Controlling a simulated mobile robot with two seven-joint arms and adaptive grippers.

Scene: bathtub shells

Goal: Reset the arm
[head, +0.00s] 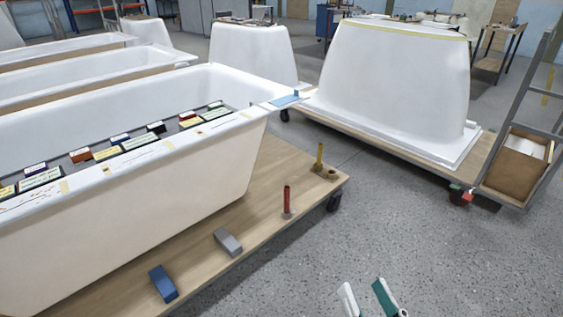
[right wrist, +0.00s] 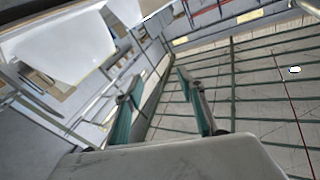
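My right gripper (head: 366,288) shows at the bottom edge of the head view, over the grey speckled floor and to the right of the wooden cart. Its two fingers, with pale and teal faces, stand apart with nothing between them. In the right wrist view the gripper (right wrist: 158,80) is also open and empty, with teal pads on both fingers. That view is tilted, with white shells at upper left and a panelled, lined surface at right. My left gripper is not in view.
A white bathtub shell (head: 150,195) sits on a wooden cart (head: 285,165) bearing a blue block (head: 163,284), a grey block (head: 228,242) and a red cylinder (head: 287,199). An upturned shell (head: 390,80) stands at back right. A metal rack (head: 540,110) is at right. Open floor (head: 420,235) lies between.

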